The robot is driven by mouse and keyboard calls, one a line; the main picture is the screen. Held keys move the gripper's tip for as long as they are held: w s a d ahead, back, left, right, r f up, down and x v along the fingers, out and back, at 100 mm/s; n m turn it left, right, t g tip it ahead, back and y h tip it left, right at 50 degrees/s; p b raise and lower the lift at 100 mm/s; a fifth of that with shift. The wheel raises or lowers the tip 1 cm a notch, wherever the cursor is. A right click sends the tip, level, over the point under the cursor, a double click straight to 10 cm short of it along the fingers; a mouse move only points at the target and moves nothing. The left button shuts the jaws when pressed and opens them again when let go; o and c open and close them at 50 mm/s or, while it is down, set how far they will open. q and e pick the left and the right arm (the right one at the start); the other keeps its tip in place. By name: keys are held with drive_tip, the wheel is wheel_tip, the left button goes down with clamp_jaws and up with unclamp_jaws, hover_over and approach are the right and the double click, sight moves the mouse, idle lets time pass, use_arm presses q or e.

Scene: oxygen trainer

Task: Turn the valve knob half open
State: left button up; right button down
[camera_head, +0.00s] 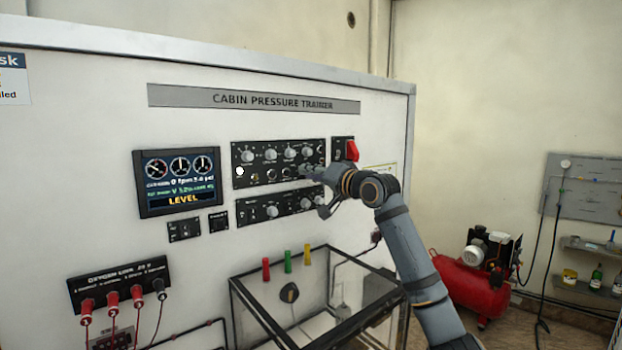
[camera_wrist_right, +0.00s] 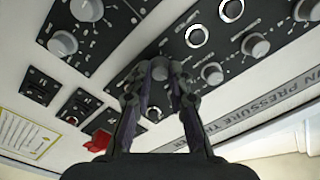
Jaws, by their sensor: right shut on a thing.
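The valve knob (camera_wrist_right: 159,67) is a small grey knob near the right end of the upper black control panel (camera_head: 235,180). My right gripper (camera_wrist_right: 159,75) is shut on it, with one finger on each side. The fingers hide much of the knob, and its pointer cannot be read. In the head view my right gripper (camera_head: 317,188) reaches the panel from the right and covers its lower right corner. My left gripper is in neither view.
A lower black knob panel (camera_head: 258,215) sits just beneath, and a red switch (camera_head: 352,150) is close to the right. A glass-topped case (camera_head: 260,307) stands below the arm. A display (camera_head: 177,181) is at left, a red compressor (camera_head: 470,285) at right.

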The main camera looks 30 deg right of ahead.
drive_tip(key=shift+f+m+b, duration=0.15)
drive_tip(key=shift+m+b, duration=0.25)
drive_tip(key=shift+m, duration=0.8)
drive_tip(key=c, duration=1.3)
unclamp_jaws()
drive_tip(key=shift+o, duration=0.2)
drive_tip(key=s, duration=0.7)
drive_tip(key=shift+s+d, duration=0.2)
drive_tip(key=shift+d, duration=0.05)
